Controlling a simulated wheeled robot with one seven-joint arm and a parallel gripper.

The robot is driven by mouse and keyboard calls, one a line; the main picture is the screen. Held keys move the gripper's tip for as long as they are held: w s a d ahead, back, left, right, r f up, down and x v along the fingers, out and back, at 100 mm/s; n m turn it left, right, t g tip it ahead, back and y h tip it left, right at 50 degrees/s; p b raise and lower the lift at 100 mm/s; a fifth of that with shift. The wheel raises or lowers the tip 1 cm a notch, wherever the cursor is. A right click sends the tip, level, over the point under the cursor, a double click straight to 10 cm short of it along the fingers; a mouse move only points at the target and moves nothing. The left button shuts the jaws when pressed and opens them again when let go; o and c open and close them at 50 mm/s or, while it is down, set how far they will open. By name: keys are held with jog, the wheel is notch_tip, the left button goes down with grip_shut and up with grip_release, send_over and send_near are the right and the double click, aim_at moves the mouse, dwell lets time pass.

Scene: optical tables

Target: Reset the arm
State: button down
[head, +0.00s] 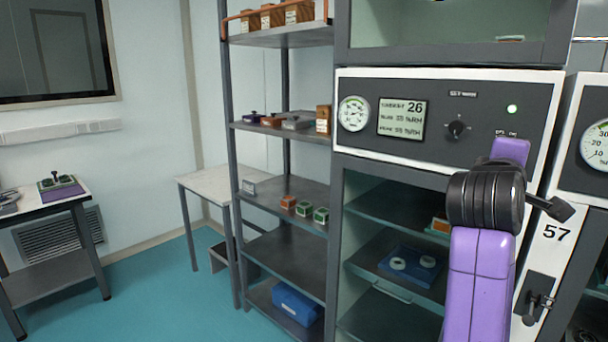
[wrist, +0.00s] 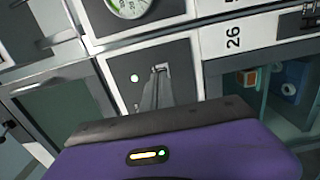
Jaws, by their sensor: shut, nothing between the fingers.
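My arm rises at the right of the head view, with purple links (head: 478,285) and a black ringed joint (head: 486,198). It stands in front of the cabinet marked 57. In the wrist view the purple hand with a small lit strip fills the bottom. My gripper (wrist: 157,75) shows as narrow grey fingers beyond the hand's dark edge, shut and empty. They appear in front of a dark cabinet panel with a small light. I cannot tell whether they touch it. The fingers are not clearly seen in the head view.
A dry cabinet (head: 440,125) with gauge, display and knob stands close by my arm; its glass compartment holds a blue tray (head: 412,267). An open shelf rack (head: 285,190) with small boxes stands left of it. A side table (head: 45,205) is far left. The teal floor (head: 155,285) is clear.

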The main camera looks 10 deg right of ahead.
jog(key=w+a+r+m+t+y, duration=0.1)
jog(key=a+r+m+t, duration=0.1)
jog(key=a+t, duration=0.5)
jog(key=s+a+f+t+y, duration=0.2)
jog(key=s+a+f+y, duration=0.4)
jog(key=f, duration=0.4)
jog(key=s+a+f+t+y, duration=0.2)
jog(key=s+a+f+y, duration=0.2)
jog(key=a+f, duration=0.45)
jog(key=s+a+f+m+g+y, duration=0.1)
jog(key=s+a+f+g, duration=0.1)
jog(key=s+f, duration=0.5)
jog(key=s+a+f+m+g+y, duration=0.1)
jog(key=s+f, duration=0.5)
jog(key=s, duration=0.9)
jog(key=s+a+f+m+g+y, duration=0.1)
jog(key=s+a+f+m+g, duration=0.1)
jog(key=s+f, duration=0.5)
jog(key=s+a+g, duration=0.1)
jog(key=s, duration=0.4)
jog(key=shift+a+f+m+g+y, duration=0.25)
jog(key=shift+f+m+g+y, duration=0.05)
jog(key=shift+f+m+y, duration=0.1)
